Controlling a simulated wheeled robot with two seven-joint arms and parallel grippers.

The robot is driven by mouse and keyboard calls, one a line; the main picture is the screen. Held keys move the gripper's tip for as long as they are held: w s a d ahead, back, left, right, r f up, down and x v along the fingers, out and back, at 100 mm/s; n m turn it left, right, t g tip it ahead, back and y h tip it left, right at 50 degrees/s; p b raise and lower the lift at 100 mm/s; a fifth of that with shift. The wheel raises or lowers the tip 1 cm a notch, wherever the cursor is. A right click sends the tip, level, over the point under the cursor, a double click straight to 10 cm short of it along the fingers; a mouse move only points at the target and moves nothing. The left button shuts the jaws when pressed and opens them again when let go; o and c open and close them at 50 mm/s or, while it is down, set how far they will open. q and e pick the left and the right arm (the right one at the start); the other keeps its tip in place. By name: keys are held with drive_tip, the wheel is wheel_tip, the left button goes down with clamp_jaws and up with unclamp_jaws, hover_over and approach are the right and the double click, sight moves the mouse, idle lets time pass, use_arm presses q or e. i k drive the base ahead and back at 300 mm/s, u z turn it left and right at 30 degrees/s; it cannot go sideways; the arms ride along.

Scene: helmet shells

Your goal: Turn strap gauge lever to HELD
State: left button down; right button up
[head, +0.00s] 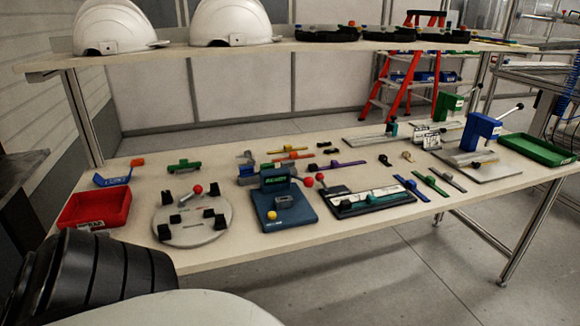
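A long black gauge-like fixture (372,201) with a pale scale strip and teal blocks lies on the bench near its front middle. A red ball knob (309,181) shows near its left end; I cannot tell which fixture that knob belongs to. Left of it stands a blue fixture (285,214) with a green label plate and a yellow knob. No readable HELD marking shows, so I cannot tell the lever's setting or surely name the strap gauge. Neither of my grippers is in view.
The workbench (215,254) also carries a red bin (95,208), a round grey fixture (190,235), blue and green presses, a green tray (540,149) and loose straps. A shelf above holds white helmet shells (230,22). Bare bench shows along the front edge.

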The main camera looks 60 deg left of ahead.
sight(319, 176)
drive_tip(key=u, duration=0.85)
